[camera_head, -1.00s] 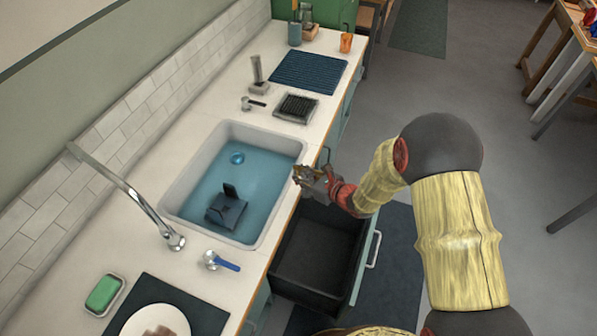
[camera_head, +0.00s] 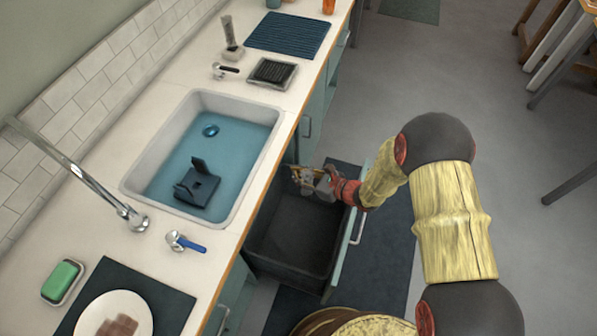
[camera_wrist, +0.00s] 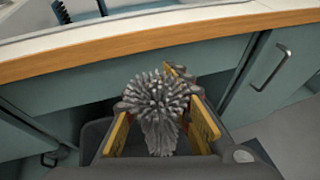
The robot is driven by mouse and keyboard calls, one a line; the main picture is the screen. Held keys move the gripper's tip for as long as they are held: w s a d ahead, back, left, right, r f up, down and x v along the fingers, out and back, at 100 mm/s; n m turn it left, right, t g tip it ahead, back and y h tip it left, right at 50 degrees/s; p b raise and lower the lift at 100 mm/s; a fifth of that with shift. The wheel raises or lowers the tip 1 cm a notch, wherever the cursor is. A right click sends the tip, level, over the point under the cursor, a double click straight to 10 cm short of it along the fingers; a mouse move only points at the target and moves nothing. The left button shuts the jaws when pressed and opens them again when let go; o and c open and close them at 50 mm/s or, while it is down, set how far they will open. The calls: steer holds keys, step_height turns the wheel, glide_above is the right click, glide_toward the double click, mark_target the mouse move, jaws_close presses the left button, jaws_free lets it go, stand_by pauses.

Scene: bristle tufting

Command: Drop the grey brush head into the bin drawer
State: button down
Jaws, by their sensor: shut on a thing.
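The grey brush head (camera_wrist: 158,105) is a round tuft of bristles between the two yellow fingers of my gripper (camera_wrist: 162,135) in the wrist view. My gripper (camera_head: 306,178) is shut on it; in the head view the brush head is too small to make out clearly. The bin drawer (camera_head: 300,235) is pulled out below the counter and looks dark and empty inside. My gripper is above the drawer's far part, near the counter edge. In the wrist view the drawer's dark rim (camera_wrist: 95,135) shows below and around the fingers.
A sink (camera_head: 205,150) with blue water holds a dark blue holder (camera_head: 198,186) and a small blue round thing. The counter's wooden edge (camera_wrist: 130,60) runs close by my gripper. A green sponge (camera_head: 62,280) and a plate (camera_head: 115,315) are on the near counter.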

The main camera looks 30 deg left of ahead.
step_height(320, 180, down, 4)
steer(key=shift+f+b, duration=0.1)
steer(key=shift+b, duration=0.95)
steer(key=c, duration=1.5)
jaws_free()
steer(key=shift+o, duration=0.2)
steer(key=v, duration=1.2)
